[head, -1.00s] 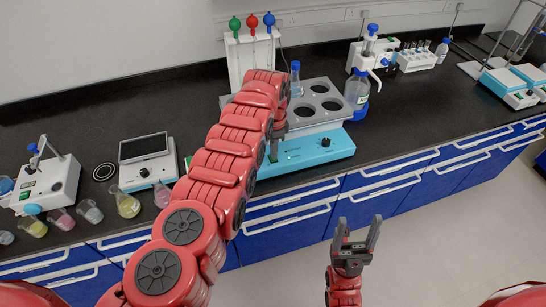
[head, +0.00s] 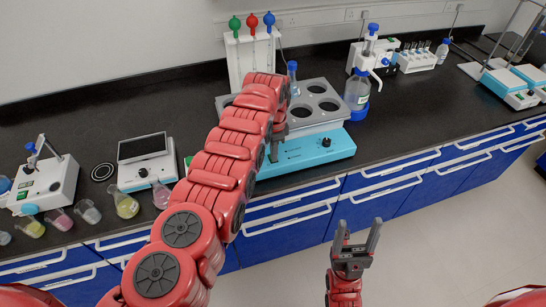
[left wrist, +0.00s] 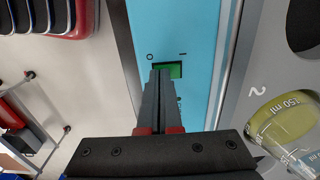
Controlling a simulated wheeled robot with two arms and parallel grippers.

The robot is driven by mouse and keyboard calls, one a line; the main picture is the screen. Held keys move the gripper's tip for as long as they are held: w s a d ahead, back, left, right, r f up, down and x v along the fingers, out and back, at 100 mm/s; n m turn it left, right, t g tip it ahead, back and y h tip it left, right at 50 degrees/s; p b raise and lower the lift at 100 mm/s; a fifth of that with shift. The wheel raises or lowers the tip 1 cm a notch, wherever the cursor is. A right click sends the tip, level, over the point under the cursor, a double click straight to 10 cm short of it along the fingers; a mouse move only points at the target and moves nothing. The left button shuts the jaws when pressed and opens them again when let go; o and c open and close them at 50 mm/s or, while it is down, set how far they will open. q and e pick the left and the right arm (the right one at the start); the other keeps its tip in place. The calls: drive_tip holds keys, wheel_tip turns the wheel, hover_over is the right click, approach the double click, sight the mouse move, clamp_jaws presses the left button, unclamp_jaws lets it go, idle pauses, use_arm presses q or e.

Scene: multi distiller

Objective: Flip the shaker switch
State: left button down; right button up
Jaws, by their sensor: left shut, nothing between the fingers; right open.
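The shaker (head: 335,150) is a blue box with a grey holed platform (head: 298,117) on top, on the black bench. In the left wrist view, its green rocker switch (left wrist: 174,70) sits in the blue panel (left wrist: 200,25) between the marks O and I. My left gripper (head: 274,158) is shut and empty at the shaker's front. In the left wrist view its fingertips (left wrist: 160,72) are at the switch and cover part of it; I cannot tell whether they touch, or which side is pressed. My right gripper (head: 357,231) is open and empty in front of the drawers.
A blue-capped bottle (head: 292,76) stands on the platform. A dispenser bottle (head: 357,92) stands right of the shaker. A small device with a dark screen (head: 146,158) and several flasks are at the left. My left arm hides the shaker's left end.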

use_arm(q)
drive_tip(key=shift+r+p, duration=0.65)
drive_tip(key=shift+p, duration=0.2)
wheel_tip(320, 180, up, 6)
drive_tip(key=p, duration=0.5)
drive_tip(key=shift+f, duration=0.2)
drive_tip(key=shift+f, duration=0.1)
